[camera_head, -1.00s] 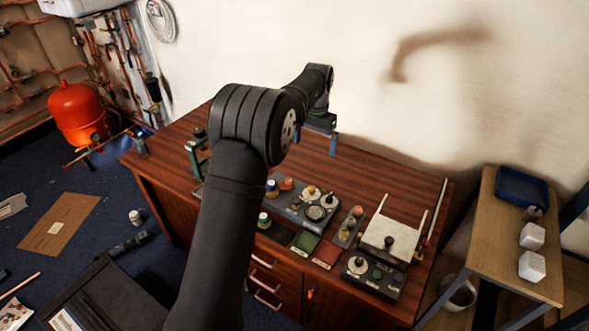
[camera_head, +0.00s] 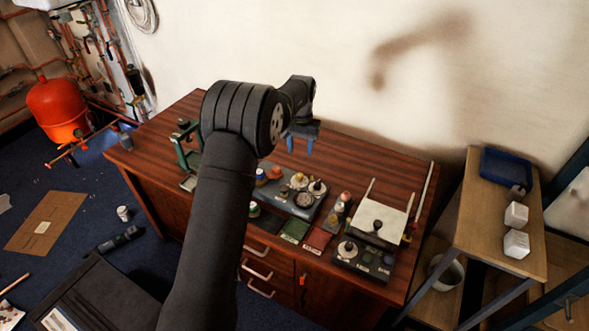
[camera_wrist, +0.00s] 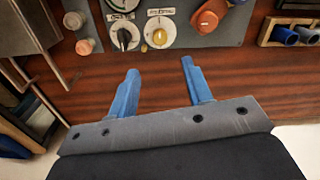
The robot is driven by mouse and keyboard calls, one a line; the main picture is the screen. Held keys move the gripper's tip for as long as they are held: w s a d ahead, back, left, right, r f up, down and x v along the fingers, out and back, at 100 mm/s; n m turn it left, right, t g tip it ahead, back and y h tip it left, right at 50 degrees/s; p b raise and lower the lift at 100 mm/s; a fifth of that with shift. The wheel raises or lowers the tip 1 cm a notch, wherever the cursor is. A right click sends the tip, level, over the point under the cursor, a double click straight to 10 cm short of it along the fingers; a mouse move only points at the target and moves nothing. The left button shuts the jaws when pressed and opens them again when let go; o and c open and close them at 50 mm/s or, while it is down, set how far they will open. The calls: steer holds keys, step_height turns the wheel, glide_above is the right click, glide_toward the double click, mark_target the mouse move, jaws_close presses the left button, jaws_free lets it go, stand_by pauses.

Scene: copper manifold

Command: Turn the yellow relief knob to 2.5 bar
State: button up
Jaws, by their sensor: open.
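In the head view my gripper (camera_head: 300,147) hangs above the bench, behind the panel and apart from the knob.
An orange knob (camera_wrist: 208,17) is right of the yellow one in the wrist view. A pale plate with rods (camera_head: 380,222) stands right of the panel. A green stand (camera_head: 187,150) is at the left. The wooden bench top (camera_head: 240,130) behind the panel is clear.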

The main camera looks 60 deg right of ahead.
mark_target(300, 175)
step_height(300, 175, down, 12)
steer(key=shift+r, duration=0.25)
steer(key=c, duration=1)
steer(key=shift+n, duration=0.3)
steer(key=n, duration=0.3)
steer(key=shift+n, duration=2.5)
